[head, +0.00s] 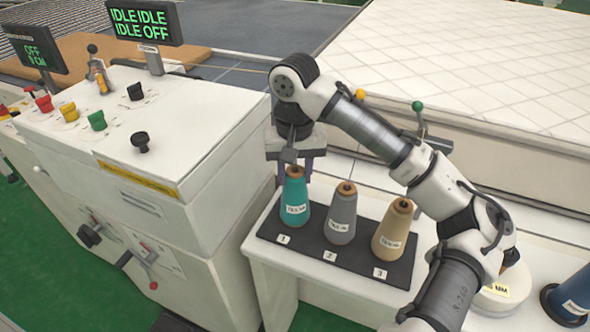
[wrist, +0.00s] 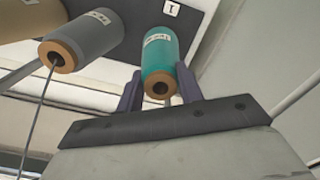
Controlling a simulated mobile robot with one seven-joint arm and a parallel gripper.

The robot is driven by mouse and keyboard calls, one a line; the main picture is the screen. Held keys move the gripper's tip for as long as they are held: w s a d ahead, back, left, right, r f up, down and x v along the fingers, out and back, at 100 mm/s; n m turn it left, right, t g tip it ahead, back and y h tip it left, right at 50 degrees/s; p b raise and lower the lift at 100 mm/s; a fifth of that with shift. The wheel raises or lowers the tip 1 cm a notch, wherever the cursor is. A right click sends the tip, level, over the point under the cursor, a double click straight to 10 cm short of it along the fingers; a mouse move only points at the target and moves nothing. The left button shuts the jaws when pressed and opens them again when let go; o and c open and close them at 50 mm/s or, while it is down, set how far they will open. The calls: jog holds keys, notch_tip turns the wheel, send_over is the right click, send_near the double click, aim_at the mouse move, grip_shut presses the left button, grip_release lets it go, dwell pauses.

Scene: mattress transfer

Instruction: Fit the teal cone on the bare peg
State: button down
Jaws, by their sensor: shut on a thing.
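The teal cone (head: 295,202) with a white label and brown top stands upright at position 1 of the dark board (head: 262,232). Any peg under it is hidden, and I cannot tell whether its base is fully down. My gripper (head: 296,173) is above it with its fingers on either side of its upper end. In the wrist view the teal cone (wrist: 161,50) lies between the two purple-grey fingers of my gripper (wrist: 159,78), which is shut on it. The open brown end of the cone faces the camera.
A grey cone (head: 342,218) stands at position 2 and a tan cone (head: 391,232) at position 3, close beside. A thin thread hangs from the grey cone in the wrist view (wrist: 85,32). A white machine cabinet (head: 200,160) stands left; a blue spool (head: 572,295) is far right.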

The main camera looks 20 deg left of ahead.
jog(key=shift+f, duration=0.25)
jog(key=c, duration=0.8)
grip_release()
jog(key=shift+c, duration=0.2)
jog(key=shift+r, duration=0.1)
notch_tip(320, 180, up, 14)
jog(key=b, duration=0.1)
jog(key=shift+f, duration=0.2)
